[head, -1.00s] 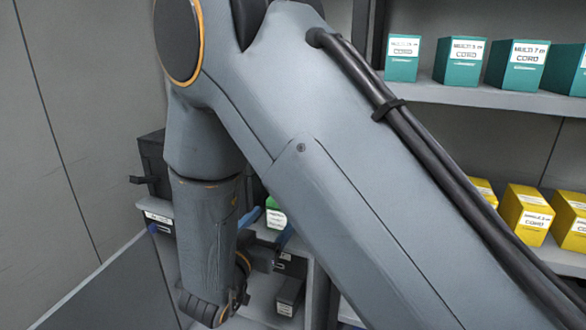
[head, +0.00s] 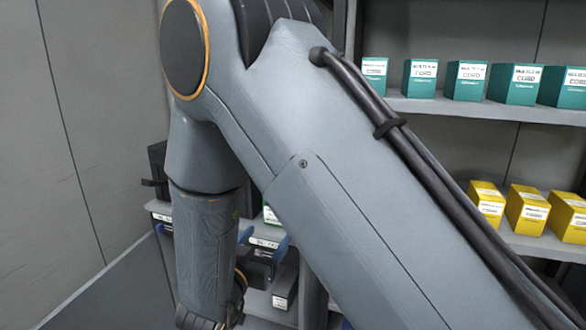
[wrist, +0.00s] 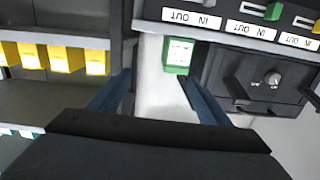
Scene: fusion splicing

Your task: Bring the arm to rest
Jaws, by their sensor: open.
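My gripper (wrist: 157,76) is open, its two blue fingers apart with nothing held between them. In the wrist view a green box with a white label (wrist: 179,55) lies beyond the fingertips, near the right finger; I see no contact. In the head view my grey arm fills the middle, bent down at the left. The blue fingers (head: 264,240) show partly behind it, and most of the gripper is hidden.
Shelves at right hold teal cord boxes (head: 469,81) and yellow ones (head: 527,210). A wall (head: 100,110) stands at left.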

